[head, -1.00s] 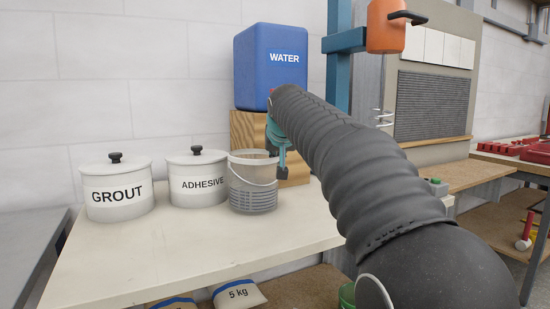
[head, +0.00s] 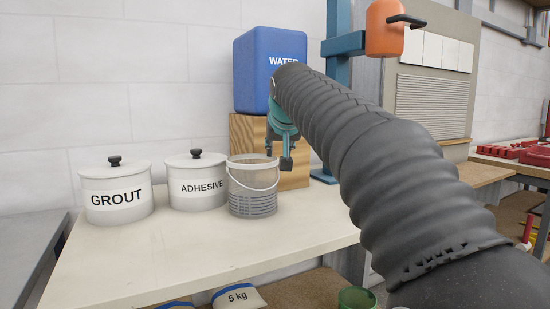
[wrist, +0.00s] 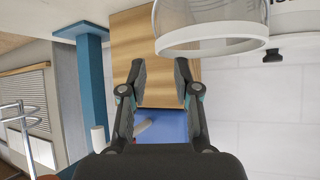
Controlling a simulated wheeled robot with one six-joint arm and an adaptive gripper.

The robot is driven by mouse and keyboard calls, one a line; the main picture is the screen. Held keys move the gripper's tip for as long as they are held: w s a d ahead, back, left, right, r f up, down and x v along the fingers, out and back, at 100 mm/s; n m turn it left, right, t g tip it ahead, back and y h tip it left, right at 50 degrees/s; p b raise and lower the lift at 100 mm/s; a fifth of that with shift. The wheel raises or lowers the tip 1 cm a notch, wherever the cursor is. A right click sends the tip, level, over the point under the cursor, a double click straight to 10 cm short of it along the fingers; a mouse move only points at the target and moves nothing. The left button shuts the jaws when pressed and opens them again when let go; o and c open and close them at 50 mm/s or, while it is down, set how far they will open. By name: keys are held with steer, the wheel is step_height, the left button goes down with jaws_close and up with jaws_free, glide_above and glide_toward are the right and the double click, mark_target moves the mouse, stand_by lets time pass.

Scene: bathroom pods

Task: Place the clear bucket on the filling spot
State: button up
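The clear bucket (head: 252,202), with a pale rim and a thin handle hanging over its front, stands upright on the white bench. It also shows at the top of the wrist view (wrist: 210,38), partly cut off. My gripper (head: 278,159) points down by the bucket's right rim in the head view. In the wrist view my gripper (wrist: 161,70) has its fingers apart with nothing between them, and the bucket is off to one side. The blue water container (head: 262,90) sits on a wooden block (head: 293,168) behind. I cannot make out a marked filling spot.
The grout pot (head: 117,192) and adhesive pot (head: 196,182) stand left of the bucket. A blue post (head: 338,90) with an orange container (head: 384,28) stands at the right. The front of the white bench (head: 160,255) is clear.

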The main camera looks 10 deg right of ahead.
steer(key=v, duration=0.5)
steer(key=shift+s+r, duration=0.15)
steer(key=shift+s, duration=0.15)
